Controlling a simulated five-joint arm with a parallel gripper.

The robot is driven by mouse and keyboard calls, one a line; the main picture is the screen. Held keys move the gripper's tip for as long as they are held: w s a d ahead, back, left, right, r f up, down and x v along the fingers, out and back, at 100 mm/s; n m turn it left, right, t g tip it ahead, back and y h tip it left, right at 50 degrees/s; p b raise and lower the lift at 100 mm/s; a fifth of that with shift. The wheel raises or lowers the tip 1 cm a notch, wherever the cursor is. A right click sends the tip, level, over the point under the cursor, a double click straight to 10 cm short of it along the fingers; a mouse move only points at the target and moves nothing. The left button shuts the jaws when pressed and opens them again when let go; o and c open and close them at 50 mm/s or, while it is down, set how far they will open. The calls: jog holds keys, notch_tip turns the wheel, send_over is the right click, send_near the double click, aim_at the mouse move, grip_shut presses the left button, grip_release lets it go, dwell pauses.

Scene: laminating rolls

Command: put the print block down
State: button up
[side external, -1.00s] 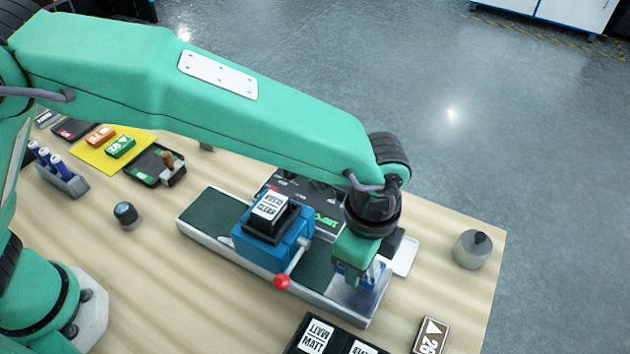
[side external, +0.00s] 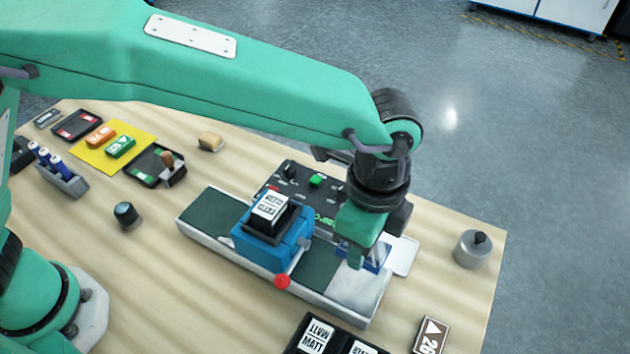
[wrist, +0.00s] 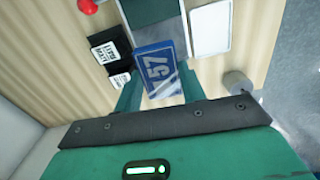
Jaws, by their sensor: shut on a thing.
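The print block is a blue block marked 57 in the wrist view (wrist: 158,72). In the side view only part of its blue body (side external: 378,257) shows between the fingers. My gripper (side external: 366,257) is shut on it, with a finger on each side in the wrist view (wrist: 160,92). It is over the right end of the long laminator bed (side external: 208,217), above the bare silver plate (side external: 357,290). I cannot tell the exact gap under the block.
A blue carriage (side external: 265,245) with a red-knobbed lever (side external: 282,282) sits mid-bed. A black control box (side external: 305,185) stands behind. A grey pot (side external: 473,249), a brown block (side external: 430,336) and a black label tray (side external: 335,338) are nearby. Wood at front left is clear.

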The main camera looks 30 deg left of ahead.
jog(key=shift+d, duration=0.1)
jog(key=shift+n, duration=0.3)
jog(key=shift+d+f, duration=0.7)
jog(key=shift+d, duration=0.3)
jog(key=shift+d+f, duration=0.7)
jog(key=shift+d, duration=0.3)
jog(key=w+a+f, duration=0.1)
jog(key=w+f, duration=0.1)
jog(key=w, duration=0.1)
jog(key=w+f, duration=0.2)
jog(key=w, duration=0.2)
jog(key=w+a+f, duration=0.1)
jog(key=w+f, duration=0.2)
jog(key=w, duration=0.1)
jog(key=shift+w+a, duration=0.2)
jog(key=shift+a, duration=0.1)
jog(key=shift+f, duration=0.1)
jog(key=shift+f, duration=1.9)
jog(key=shift+f, duration=0.1)
jog(key=o, duration=1)
jog(key=shift+c, duration=0.2)
